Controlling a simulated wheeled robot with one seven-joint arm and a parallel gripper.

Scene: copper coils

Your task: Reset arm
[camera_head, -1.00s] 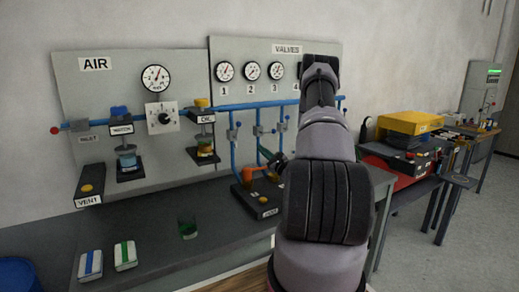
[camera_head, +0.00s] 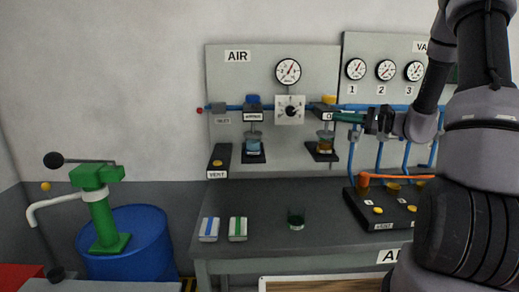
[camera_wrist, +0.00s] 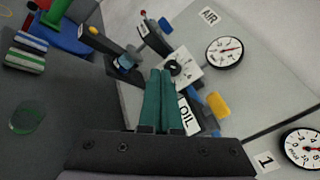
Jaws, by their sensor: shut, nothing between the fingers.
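My gripper (camera_head: 345,117) is in front of the wall panel, close to the oil unit (camera_head: 325,143) with its yellow cap and amber bowl. I cannot tell whether it touches anything there. In the wrist view its two green fingers (camera_wrist: 159,100) lie side by side, shut and empty. The fingers cover part of the OIL label (camera_wrist: 187,114). My arm rises along the right side of the head view and hides part of the valves panel (camera_head: 385,55).
A blue drum (camera_head: 140,235) with a green pump (camera_head: 103,205) stands at left. The bench front is largely clear.

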